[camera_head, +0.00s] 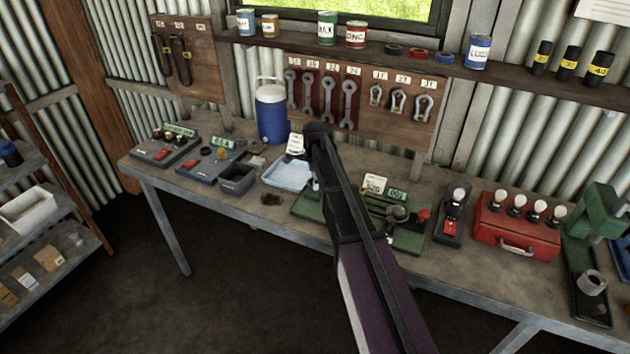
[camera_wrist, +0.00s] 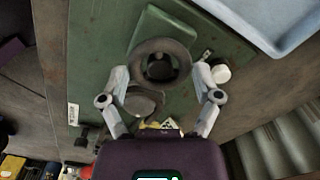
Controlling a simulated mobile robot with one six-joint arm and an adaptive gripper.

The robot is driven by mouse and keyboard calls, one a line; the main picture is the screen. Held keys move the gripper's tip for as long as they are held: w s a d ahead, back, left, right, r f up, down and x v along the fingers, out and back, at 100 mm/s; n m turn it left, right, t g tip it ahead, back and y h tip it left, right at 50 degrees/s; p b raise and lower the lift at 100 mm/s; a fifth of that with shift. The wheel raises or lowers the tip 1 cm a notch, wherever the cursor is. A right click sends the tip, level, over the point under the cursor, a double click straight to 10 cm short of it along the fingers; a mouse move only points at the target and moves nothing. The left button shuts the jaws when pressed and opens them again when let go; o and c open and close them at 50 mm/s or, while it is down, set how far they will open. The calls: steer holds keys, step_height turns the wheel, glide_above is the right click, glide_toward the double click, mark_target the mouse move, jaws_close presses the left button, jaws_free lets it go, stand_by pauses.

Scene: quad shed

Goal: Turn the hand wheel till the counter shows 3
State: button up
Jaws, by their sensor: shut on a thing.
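The hand wheel (camera_wrist: 184,50) is a dark round ring on a green base plate (camera_wrist: 90,62) in the wrist view. My gripper (camera_wrist: 161,73) has a finger on each side of it and is shut on its rim. In the head view the green base plate (camera_head: 411,240) stands on the workbench, and my arm hides the wheel and most of my gripper. I cannot make out the counter's number in either view.
A pale blue tray (camera_head: 287,176) lies left of the plate. A red-knobbed lever (camera_head: 423,214) stands on the plate's right part. A red box (camera_head: 517,238) with several white knobs is farther right on the workbench (camera_head: 300,232). The floor in front is clear.

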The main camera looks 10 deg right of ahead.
steer(key=shift+n, duration=0.5)
steer(key=n, duration=0.4)
steer(key=shift+s, duration=0.1)
steer(key=n, duration=0.4)
steer(key=shift+n, duration=0.4)
steer(key=n, duration=0.4)
steer(key=shift+n, duration=2.6)
steer(key=o, duration=0.9)
